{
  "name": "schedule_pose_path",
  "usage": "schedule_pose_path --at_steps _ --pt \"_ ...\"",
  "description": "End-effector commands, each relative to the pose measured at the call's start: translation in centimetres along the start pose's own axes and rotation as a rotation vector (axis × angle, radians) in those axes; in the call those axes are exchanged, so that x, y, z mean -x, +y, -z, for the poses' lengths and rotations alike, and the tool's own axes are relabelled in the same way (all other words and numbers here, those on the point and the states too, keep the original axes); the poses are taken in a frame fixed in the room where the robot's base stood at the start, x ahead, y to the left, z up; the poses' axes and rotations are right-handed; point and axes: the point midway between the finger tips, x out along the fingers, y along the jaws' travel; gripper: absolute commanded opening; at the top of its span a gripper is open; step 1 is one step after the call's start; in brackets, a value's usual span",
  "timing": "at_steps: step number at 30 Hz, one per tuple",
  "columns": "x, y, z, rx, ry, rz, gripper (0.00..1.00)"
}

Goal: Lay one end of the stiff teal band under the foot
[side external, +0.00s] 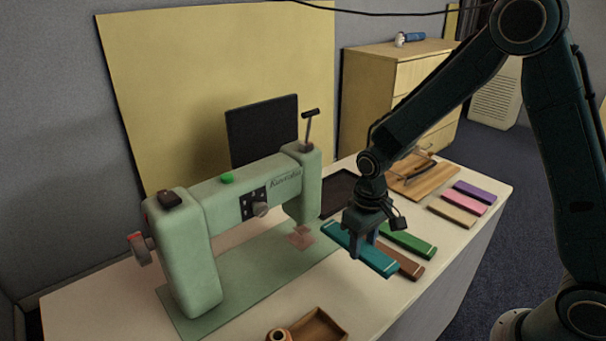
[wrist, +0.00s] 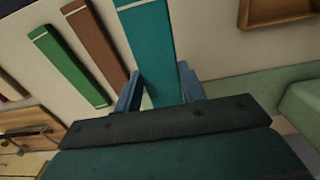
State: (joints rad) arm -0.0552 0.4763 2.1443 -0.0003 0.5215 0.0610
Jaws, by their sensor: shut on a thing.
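The stiff teal band (side external: 380,262) is held above the table, roughly level, in my gripper (side external: 362,244). In the wrist view the band (wrist: 150,45) runs between the two fingers of my gripper (wrist: 160,88), which are shut on its sides. A pale stitch line crosses its far end there. The green sewing machine (side external: 245,190) stands to the left on a flat green bed (side external: 235,275). A pinkish patch (side external: 301,238) lies below its head (side external: 308,205); the foot itself is too small to make out. The band's left end points toward the head, apart from it.
A green band (side external: 408,240) and a brown band (side external: 410,270) lie beside the held one. Purple, pink and tan bands (side external: 460,213) lie farther right. A wooden tray (side external: 318,326) and spool (side external: 278,335) stand at the front. A wooden board (side external: 425,180) lies behind.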

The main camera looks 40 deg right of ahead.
Motion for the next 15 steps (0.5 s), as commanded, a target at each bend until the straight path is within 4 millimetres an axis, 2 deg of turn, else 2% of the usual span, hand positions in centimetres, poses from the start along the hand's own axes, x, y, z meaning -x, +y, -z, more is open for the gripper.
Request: schedule_pose_path --at_steps 2,6,15 --pt "-0.4 -1.0 -0.5 0.006 -0.002 0.0 0.18" --pt "-0.8 -1.8 -0.8 0.006 0.0 0.0 0.18" --pt "-0.9 -1.9 -0.8 0.006 0.0 0.0 0.18"
